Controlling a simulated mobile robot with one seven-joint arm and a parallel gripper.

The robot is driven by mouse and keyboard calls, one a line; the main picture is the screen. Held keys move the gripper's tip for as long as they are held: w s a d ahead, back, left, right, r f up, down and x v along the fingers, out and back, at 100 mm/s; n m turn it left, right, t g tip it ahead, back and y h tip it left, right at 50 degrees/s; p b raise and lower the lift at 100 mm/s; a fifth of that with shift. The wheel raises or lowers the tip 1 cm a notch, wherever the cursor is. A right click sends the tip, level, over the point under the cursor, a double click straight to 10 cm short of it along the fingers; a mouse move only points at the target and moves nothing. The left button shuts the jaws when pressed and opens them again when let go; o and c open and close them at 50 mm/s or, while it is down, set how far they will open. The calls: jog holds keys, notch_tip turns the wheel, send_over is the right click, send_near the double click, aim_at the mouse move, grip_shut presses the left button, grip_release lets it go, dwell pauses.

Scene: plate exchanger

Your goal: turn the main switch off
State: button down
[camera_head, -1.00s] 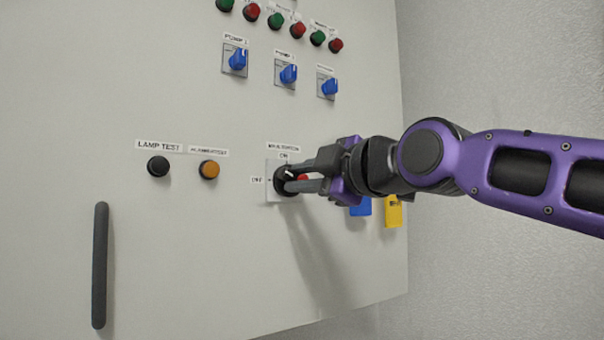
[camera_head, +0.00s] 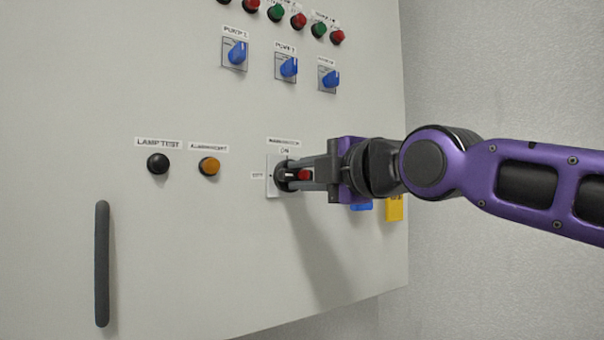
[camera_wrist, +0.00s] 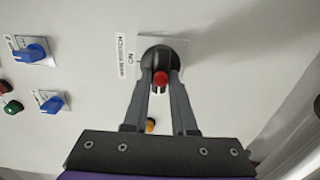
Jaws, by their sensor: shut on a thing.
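The main switch (camera_head: 282,176) is a dark round rotary switch with a red part, on a light plate on the cabinet front. A label with ON stands above it and OFF to its left. My gripper (camera_head: 285,174) reaches in from the right, its two fingers shut on the switch handle. In the wrist view, the switch (camera_wrist: 158,55) sits between the fingertips, with its red part (camera_wrist: 161,79) showing between the fingers. My gripper (camera_wrist: 160,75) hides part of the handle, so its exact pointing is hard to tell.
The cabinet door carries a black lamp test button (camera_head: 158,163), an orange button (camera_head: 209,166) and blue pump switches (camera_head: 236,53) above. A dark vertical handle (camera_head: 102,264) is at lower left. A yellow item (camera_head: 394,208) hangs behind my wrist.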

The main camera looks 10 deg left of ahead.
jog(key=c, duration=0.7)
grip_release()
jog(key=shift+s+d, duration=0.1)
jog(key=b+v, duration=0.1)
jog(key=v, duration=1.6)
jog(key=shift+s+b, duration=0.15)
jog(key=shift+b, duration=0.2)
